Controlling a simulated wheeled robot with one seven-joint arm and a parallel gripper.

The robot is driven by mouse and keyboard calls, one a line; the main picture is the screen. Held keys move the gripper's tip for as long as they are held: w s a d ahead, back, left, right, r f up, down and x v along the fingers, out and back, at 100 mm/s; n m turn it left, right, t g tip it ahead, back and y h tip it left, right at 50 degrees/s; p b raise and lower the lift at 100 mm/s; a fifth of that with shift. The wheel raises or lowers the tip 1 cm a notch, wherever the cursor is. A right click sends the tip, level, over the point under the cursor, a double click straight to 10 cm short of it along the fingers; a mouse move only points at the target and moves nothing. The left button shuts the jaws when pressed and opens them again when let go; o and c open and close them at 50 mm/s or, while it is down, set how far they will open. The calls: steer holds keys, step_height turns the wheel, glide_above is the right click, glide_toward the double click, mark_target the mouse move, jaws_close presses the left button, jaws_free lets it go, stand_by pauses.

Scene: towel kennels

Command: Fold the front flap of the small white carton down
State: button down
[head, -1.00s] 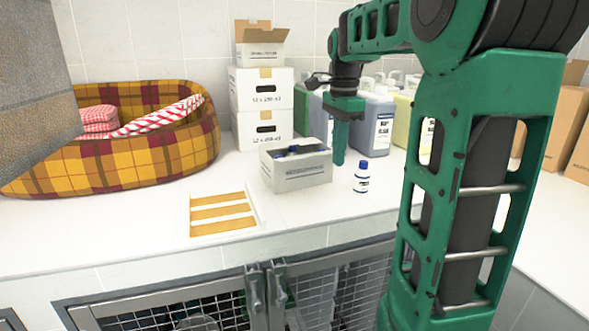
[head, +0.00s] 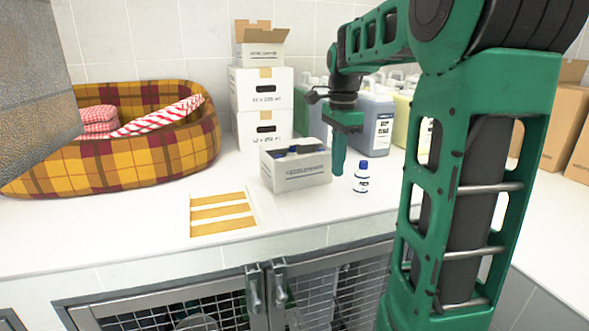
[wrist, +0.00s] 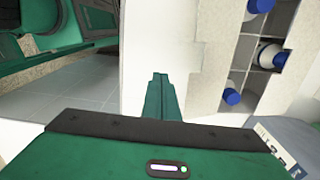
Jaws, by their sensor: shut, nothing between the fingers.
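The small white carton (head: 296,175) stands on the counter, its top open, with blue-capped bottles inside. In the wrist view its grey dividers and several blue caps show at the right, beside a pale cardboard panel (wrist: 208,70); I cannot tell for certain which flap this is. My gripper (head: 339,165) points down just right of the carton's right side in the head view, its fingers shut and empty. In the wrist view the shut fingers (wrist: 160,80) are left of the pale panel; whether they touch it is unclear.
A loose white bottle with a blue cap (head: 361,178) stands right of my gripper. Stacked white boxes (head: 263,88) and large jugs (head: 375,120) stand behind. A plaid pet bed (head: 150,158) is at left. A yellow-striped pad (head: 222,214) lies in front; the counter around it is clear.

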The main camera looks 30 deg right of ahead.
mark_target(327, 153)
steer(key=shift+w+d+f, duration=0.1)
steer(key=shift+w+d, duration=0.05)
steer(key=shift+w, duration=0.8)
steer(key=shift+w+d+f, duration=0.1)
steer(key=shift+w+d, duration=0.1)
steer(key=shift+w, duration=0.7)
steer(key=shift+w+d+f, duration=0.1)
steer(key=shift+w+d, duration=0.05)
steer(key=shift+w, duration=0.8)
steer(key=shift+r, duration=0.15)
steer(key=shift+w+d+r, duration=0.1)
steer(key=shift+w+r, duration=0.15)
steer(key=shift+r, duration=0.65)
steer(key=shift+w+a+r, duration=0.1)
steer(key=shift+w+r, duration=0.15)
steer(key=shift+r, duration=0.6)
steer(key=shift+w+d+r, duration=0.1)
steer(key=shift+w+r, duration=0.15)
steer(key=shift+r, duration=0.75)
steer(key=shift+s+a+r, duration=0.1)
steer(key=shift+s+r, duration=0.4)
steer(key=shift+r, duration=0.5)
steer(key=shift+s+a+r, duration=0.1)
steer(key=shift+s+r, duration=0.35)
steer(key=shift+r, duration=0.5)
steer(key=shift+s+a+r, duration=0.1)
steer(key=shift+s+r, duration=0.4)
steer(key=shift+r, duration=0.5)
steer(key=shift+f, duration=0.1)
